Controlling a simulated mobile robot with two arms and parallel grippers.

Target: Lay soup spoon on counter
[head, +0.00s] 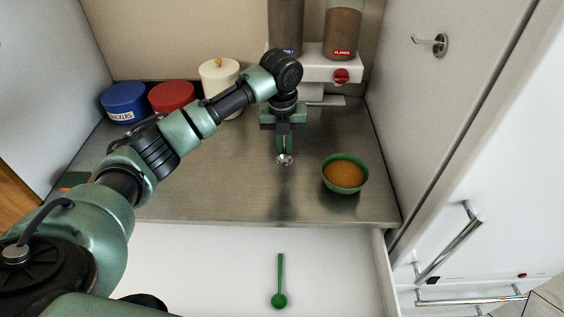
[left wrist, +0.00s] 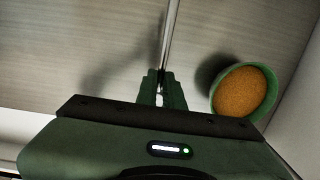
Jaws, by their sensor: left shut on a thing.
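My left gripper (head: 284,143) points down over the steel counter (head: 225,190) and is shut on the metal soup spoon (head: 284,159). A shiny rounded end of the spoon shows just below the fingertips in the head view. In the left wrist view, a thin metal rod (left wrist: 171,35), which looks like the spoon's handle, runs upward from between the fingers (left wrist: 161,95). I cannot tell whether the spoon touches the counter. My right gripper is not in view.
A green bowl of orange-brown food (head: 345,173) stands right of the gripper. A dispenser (head: 318,68) and blue (head: 124,102), red (head: 172,96) and cream (head: 219,75) canisters stand behind. An open white drawer (head: 215,255) in front holds a green scoop (head: 280,299). Counter left of the gripper is clear.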

